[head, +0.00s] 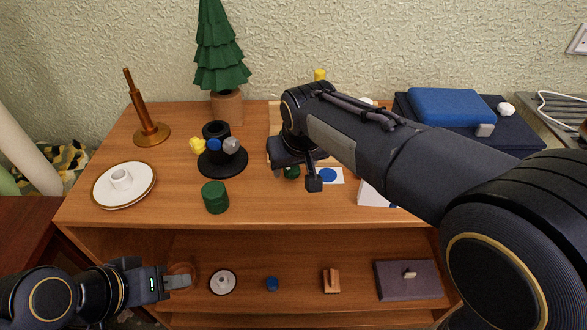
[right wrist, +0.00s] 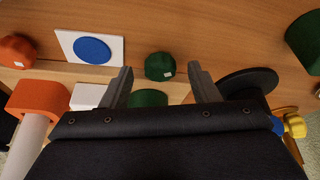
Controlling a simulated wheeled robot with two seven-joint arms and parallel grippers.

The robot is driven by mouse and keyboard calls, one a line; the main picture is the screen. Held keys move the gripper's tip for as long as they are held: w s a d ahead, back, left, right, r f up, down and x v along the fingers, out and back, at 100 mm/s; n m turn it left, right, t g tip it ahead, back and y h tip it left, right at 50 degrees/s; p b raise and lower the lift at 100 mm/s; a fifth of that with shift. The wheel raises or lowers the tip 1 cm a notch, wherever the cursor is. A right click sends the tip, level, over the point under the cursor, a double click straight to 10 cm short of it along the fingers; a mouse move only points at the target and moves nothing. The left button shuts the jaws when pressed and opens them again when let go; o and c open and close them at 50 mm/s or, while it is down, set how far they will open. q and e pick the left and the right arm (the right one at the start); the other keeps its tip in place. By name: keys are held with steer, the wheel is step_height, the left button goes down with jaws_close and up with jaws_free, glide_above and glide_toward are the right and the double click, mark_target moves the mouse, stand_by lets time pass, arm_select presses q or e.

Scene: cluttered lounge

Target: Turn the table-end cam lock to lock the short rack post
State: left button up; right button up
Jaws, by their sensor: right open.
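In the right wrist view a dark green knob (right wrist: 160,66) with a small white mark sits at the edge of the wooden rack base, between my right gripper's fingertips (right wrist: 160,80) and apart from both. A second green piece (right wrist: 150,97) stands just behind it, partly hidden by the gripper. An orange knob (right wrist: 17,50) with a white mark lies to the left, in front of a tall orange-capped post (right wrist: 38,97). I cannot tell which knob is named table-end. In the head view the green knob (head: 291,172) shows below my open right gripper. My left gripper (head: 180,281) is near the lower shelf.
A white card with a blue disc (head: 328,175) lies beside the green knob. A green cylinder (head: 215,197), a black stand with coloured knobs (head: 222,165) and a white plate (head: 100,195) stand to the left. My right arm hides much of the right side.

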steer(key=shift+w+f, duration=0.15)
steer(key=shift+f, duration=0.25)
steer(key=c, duration=1)
steer(key=m+p, duration=0.1)
steer(key=p, duration=0.1)
steer(key=m+h+p, duration=0.1)
steer(key=m, duration=0.1)
steer(key=shift+a+r+p, duration=0.2)
steer(key=shift+r+p, duration=0.1)
steer(key=shift+p, duration=0.05)
steer(key=m+h+p, duration=0.1)
steer(key=m+p, duration=0.1)
steer(key=shift+a+m+p, duration=0.15)
steer(key=shift+m+p, duration=0.2)
steer(key=shift+m, duration=0.05)
steer(key=shift+a+f+m+h+p, duration=0.15)
steer(key=shift+m+h+p, duration=0.25)
steer(key=shift+m+p, duration=0.4)
